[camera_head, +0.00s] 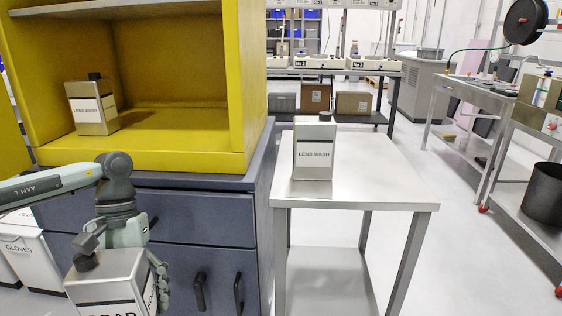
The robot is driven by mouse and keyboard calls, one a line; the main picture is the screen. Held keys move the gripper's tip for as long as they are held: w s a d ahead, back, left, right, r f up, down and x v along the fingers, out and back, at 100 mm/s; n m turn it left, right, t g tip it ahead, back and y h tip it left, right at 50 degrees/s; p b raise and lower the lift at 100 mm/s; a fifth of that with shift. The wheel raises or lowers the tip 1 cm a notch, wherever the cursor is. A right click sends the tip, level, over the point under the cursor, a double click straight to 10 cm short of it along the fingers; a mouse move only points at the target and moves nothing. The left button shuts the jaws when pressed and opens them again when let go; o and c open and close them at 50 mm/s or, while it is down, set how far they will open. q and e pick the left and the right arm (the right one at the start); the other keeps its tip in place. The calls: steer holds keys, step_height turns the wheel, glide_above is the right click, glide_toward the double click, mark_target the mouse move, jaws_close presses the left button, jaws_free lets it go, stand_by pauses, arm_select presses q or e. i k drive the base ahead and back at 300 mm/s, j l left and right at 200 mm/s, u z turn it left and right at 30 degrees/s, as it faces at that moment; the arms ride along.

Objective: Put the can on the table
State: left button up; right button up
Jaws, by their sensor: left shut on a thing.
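My left gripper (124,258) hangs down at the lower left and is shut on a silver can (104,284). The can is boxy with a dark cap, and its partly visible label is cut off by the bottom edge. The can is in front of the blue drawer cabinet, left of the table. The metal table (382,186) stands in the middle. A silver can labelled LENS WASH (314,150) stands upright on the table's far left part. A similar can (92,104) stands in the yellow cabinet. My right gripper is out of view.
The yellow cabinet (250,90) sits on the blue drawer cabinet (205,220), whose edge lies beside the table. The table's front and right parts are bare. Metal carts (525,185) stand at the right beyond clear floor. White boxes (28,255) are at the left.

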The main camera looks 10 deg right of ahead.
mark_target(377, 177)
steer(key=l, duration=0.65)
steer(key=k+l+u, duration=0.1)
steer(key=l, duration=0.5)
steer(key=l+u, duration=0.1)
steer(key=l, duration=0.55)
steer(key=k+l, duration=0.1)
steer(key=l, duration=0.5)
